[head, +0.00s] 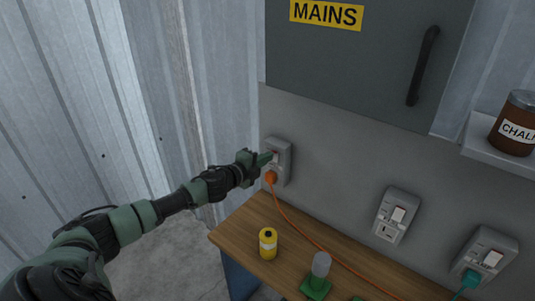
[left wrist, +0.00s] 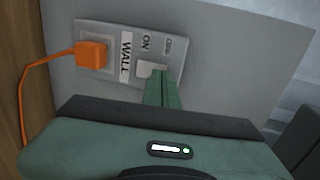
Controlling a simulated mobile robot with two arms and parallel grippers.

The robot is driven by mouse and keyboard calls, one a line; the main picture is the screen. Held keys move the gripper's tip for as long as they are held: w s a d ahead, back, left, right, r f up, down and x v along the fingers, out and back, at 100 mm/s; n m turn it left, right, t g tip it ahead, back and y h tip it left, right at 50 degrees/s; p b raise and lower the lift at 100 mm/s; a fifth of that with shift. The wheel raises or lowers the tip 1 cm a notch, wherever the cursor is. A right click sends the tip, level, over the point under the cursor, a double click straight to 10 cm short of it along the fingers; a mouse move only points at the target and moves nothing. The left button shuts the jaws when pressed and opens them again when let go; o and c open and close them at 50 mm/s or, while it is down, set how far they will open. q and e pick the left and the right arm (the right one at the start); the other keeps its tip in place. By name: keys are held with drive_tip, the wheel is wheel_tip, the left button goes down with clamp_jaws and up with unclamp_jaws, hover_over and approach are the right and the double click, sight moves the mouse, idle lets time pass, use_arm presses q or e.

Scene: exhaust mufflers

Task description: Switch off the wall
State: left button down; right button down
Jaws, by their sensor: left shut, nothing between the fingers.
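The grey socket plate (head: 283,168) labelled WALL is on the wall at the left end of the bench. In the left wrist view, the plate (left wrist: 109,38) shows the words WALL and ON beside a pale rocker switch (left wrist: 148,66). An orange plug (left wrist: 91,54) sits in its outlet; it also shows in the head view (head: 270,177). My left gripper (head: 268,157) is shut and empty, its green fingertips (left wrist: 158,76) at the rocker and covering part of it. I cannot tell whether they touch it. My right gripper is out of view.
Two similar sockets, one bare (head: 392,217) and one with a teal plug (head: 470,279), are further right. A grey MAINS cabinet (head: 365,65) hangs above. The wooden bench (head: 245,222) below holds a yellow can (head: 268,244) and a green-based item (head: 317,285). An orange cord crosses it.

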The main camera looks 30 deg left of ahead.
use_arm(q)
drive_tip(key=shift+w, duration=0.4)
drive_tip(key=shift+r, duration=0.1)
